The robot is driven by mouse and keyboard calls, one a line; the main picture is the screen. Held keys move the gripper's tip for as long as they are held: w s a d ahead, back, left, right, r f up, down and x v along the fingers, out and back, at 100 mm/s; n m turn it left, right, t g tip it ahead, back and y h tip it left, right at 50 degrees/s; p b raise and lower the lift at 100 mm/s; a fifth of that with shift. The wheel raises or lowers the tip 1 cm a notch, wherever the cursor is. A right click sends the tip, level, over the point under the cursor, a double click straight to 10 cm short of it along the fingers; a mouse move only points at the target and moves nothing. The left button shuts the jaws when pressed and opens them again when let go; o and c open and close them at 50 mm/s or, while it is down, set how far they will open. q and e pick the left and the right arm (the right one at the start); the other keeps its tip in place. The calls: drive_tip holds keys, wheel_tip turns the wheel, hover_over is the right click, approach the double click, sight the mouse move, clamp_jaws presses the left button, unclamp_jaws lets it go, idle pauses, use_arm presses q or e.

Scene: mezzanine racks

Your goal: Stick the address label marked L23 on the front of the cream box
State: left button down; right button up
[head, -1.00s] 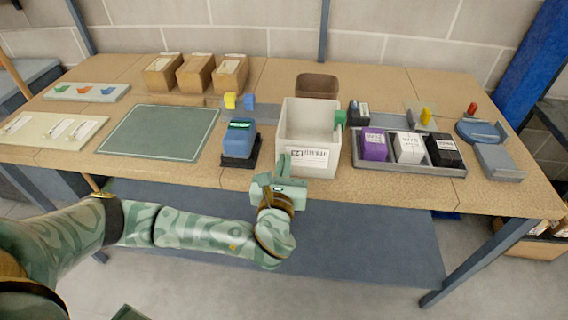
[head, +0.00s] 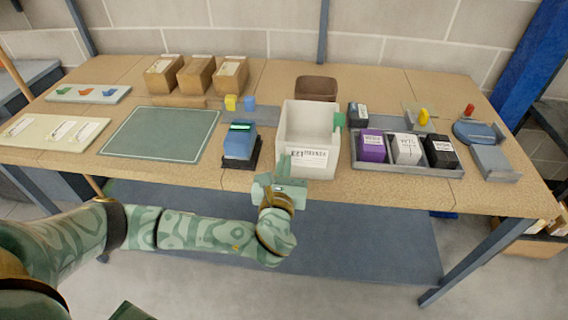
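The cream box (head: 293,172) is an open-topped bin near the front edge of the table, right of its middle. A white label (head: 309,158) with dark print lies flat on its front and looks level; the print is too small to read surely. My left gripper (head: 277,183) is just below and left of that label, in front of the table edge. It looks apart from the label and holds nothing that I can see. Its finger gap is not clear. My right gripper is not in view.
A cream board (head: 85,136) with white labels lies at the left, beside a green mat (head: 160,133). A blue device (head: 240,142) stands left of the bin. A grey tray (head: 398,167) with purple, white and black boxes stands right of it. Cardboard boxes (head: 196,75) stand behind.

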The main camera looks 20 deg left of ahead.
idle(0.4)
use_arm(q)
drive_tip(key=shift+p, duration=0.35)
drive_tip(key=shift+w+a+p, duration=0.1)
drive_tip(key=shift+w+p, duration=0.15)
drive_tip(key=shift+p, duration=0.05)
idle(1.5)
drive_tip(key=c, duration=1.3)
unclamp_jaws()
